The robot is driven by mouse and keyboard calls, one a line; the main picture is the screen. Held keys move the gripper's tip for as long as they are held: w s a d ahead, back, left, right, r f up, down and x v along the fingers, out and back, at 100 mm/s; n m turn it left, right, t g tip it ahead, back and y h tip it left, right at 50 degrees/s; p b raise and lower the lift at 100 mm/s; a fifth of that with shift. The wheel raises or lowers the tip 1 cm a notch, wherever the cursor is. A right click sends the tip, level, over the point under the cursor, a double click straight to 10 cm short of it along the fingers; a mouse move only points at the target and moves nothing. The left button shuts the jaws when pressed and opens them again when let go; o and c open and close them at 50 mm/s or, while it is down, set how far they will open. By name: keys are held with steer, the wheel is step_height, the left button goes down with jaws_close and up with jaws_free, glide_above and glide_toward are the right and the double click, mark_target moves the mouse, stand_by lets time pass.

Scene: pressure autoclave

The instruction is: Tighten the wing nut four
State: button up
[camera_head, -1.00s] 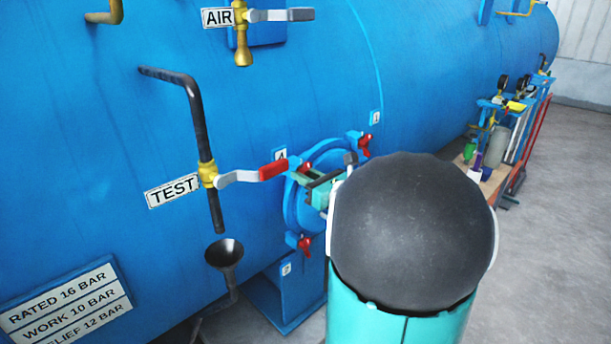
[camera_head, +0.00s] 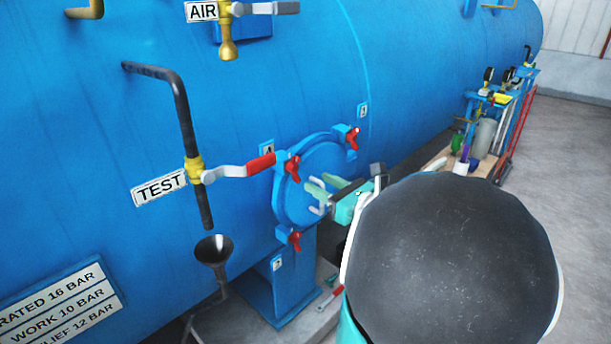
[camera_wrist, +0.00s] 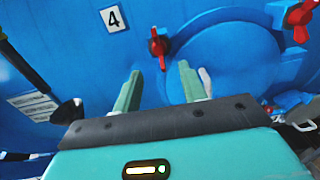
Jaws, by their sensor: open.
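The number 4 plate (camera_head: 266,149) is on the blue tank beside the round door (camera_head: 318,165); it also shows in the wrist view (camera_wrist: 113,18). Wing nut four (camera_head: 293,168) is red, at the door's upper left rim beside that plate, close to the red lever end in the head view. In the wrist view wing nut four (camera_wrist: 158,47) stands roughly upright beyond the fingertips, between their lines. My gripper (camera_head: 326,186) is open and empty in front of the door, apart from the nut. Its green fingers (camera_wrist: 160,76) show clearly in the wrist view.
Other red wing nuts sit at the door's upper right (camera_head: 352,137) and lower left (camera_head: 295,240). The TEST valve lever (camera_head: 245,168) reaches close to wing nut four. A black funnel (camera_head: 214,250) is lower left.

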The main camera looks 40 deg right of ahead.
steer(key=s, duration=0.4)
steer(key=shift+s, duration=0.15)
stand_by(0.4)
steer(key=w+a+f+n+g+y, duration=0.1)
steer(key=w+a+n+g+y, duration=0.2)
steer(key=a+n, duration=0.45)
steer(key=w+a+f+n+g+y, duration=0.1)
steer(key=a+n+g+y, duration=0.35)
steer(key=a, duration=0.65)
steer(key=s+a+f+n+g+h, duration=0.1)
steer(key=a+n, duration=0.5)
steer(key=n, duration=0.6)
steer(key=s+a+f+n+g+h, duration=0.1)
steer(key=s+a+n+g+h, duration=0.3)
steer(key=n, duration=0.7)
steer(key=s+a+h, duration=0.2)
steer(key=a+h, duration=0.1)
steer(key=shift+s+f+n, duration=0.15)
steer(key=shift+s+n, duration=0.1)
steer(key=shift+n, duration=0.15)
